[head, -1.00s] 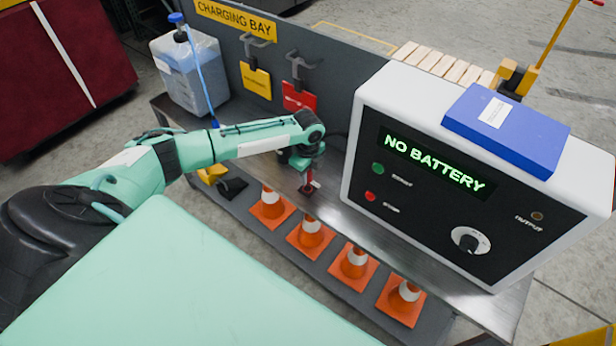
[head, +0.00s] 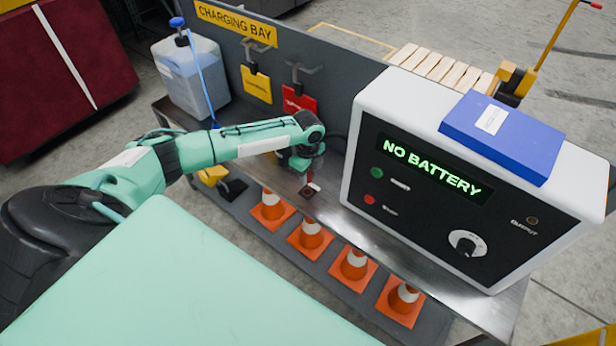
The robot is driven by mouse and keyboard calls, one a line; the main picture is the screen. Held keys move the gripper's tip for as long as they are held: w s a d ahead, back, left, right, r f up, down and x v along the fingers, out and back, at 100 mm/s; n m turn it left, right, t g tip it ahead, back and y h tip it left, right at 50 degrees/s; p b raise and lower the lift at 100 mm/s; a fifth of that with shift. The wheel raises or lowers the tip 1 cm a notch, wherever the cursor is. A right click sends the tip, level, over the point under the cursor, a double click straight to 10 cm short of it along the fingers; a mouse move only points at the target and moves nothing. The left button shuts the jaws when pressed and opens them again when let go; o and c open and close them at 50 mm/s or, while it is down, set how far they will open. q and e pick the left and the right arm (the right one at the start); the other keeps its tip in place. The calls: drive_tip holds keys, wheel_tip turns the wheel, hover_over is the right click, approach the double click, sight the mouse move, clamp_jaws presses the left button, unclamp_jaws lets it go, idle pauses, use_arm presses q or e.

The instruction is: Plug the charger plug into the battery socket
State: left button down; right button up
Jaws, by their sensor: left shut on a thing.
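My left gripper (head: 303,172) points down over the metal bench, left of the charger box (head: 420,215). It is shut on a small dark red part with a pale tip (head: 308,189), which looks like the charger plug; the arm's wrist covers much of it. I cannot tell if this part touches the bench. The charger's display reads "NO BATTERY". I cannot make out a battery or its socket. My right gripper is out of view.
A blue binder (head: 503,135) lies on the charger. A jug (head: 190,80) with a blue cap stands at the bench's left end. Yellow and red tags (head: 298,99) hang on the back panel. Several orange cones (head: 311,236) stand on the lower shelf.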

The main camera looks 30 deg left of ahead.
use_arm(q)
wheel_tip(320, 180, up, 2)
drive_tip(key=shift+r+p, duration=0.1)
drive_tip(key=shift+p, duration=0.9)
drive_tip(key=shift+r+p, duration=0.35)
drive_tip(key=shift+p, duration=0.05)
wheel_tip(320, 180, up, 3)
drive_tip(key=p, duration=0.3)
drive_tip(key=shift+r, duration=0.1)
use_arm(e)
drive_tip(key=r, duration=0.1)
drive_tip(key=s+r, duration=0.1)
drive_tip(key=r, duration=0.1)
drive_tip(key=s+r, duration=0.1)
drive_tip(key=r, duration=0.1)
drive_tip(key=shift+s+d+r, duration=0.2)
